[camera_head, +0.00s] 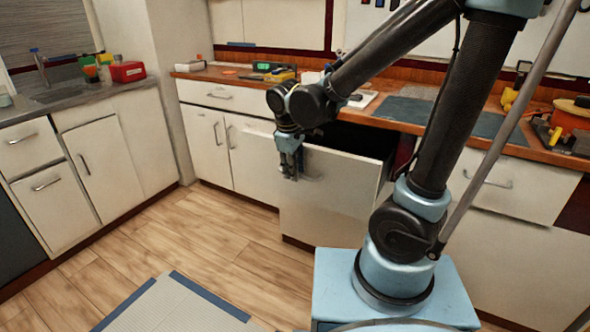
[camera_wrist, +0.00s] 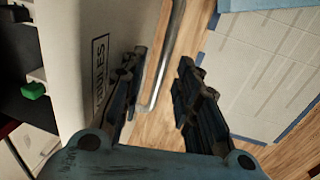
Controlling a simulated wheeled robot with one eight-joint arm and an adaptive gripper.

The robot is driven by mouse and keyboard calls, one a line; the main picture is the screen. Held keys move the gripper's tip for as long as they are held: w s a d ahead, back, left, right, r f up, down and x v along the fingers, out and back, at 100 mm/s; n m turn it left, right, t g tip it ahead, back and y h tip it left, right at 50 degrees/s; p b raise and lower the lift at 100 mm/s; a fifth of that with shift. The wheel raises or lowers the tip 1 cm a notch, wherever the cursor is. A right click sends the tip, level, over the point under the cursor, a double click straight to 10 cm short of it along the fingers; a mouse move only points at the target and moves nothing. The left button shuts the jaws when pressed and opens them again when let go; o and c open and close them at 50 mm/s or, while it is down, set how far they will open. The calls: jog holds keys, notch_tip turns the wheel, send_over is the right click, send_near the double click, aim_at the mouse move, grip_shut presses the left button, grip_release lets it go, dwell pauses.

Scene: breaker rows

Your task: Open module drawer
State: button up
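The module drawer (camera_head: 325,205) is a white front panel pulled out from the counter row, with a dark opening behind its top edge. In the wrist view its front (camera_wrist: 75,60) carries a partly hidden label ending in "ULES". A metal bar handle (camera_wrist: 168,60) stands off that front. My gripper (camera_head: 290,172) is at the upper left of the drawer front. In the wrist view the gripper (camera_wrist: 158,85) has its two dark fingers apart, with the handle showing in the gap between them. I see no finger clearly pressed on the handle.
A green item (camera_wrist: 33,90) shows beyond the drawer front. The wooden counter (camera_head: 215,75) above holds tools and a dark mat (camera_head: 405,108). Closed white cabinets (camera_head: 205,140) stand to the left. The wood floor (camera_head: 215,240) is clear around a pale blue-edged mat (camera_head: 165,308).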

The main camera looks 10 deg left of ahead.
notch_tip(320, 180, up, 12)
jog(key=s, duration=0.2)
jog(key=shift+a, duration=0.4)
dwell(0.4)
jog(key=shift+f, duration=0.15)
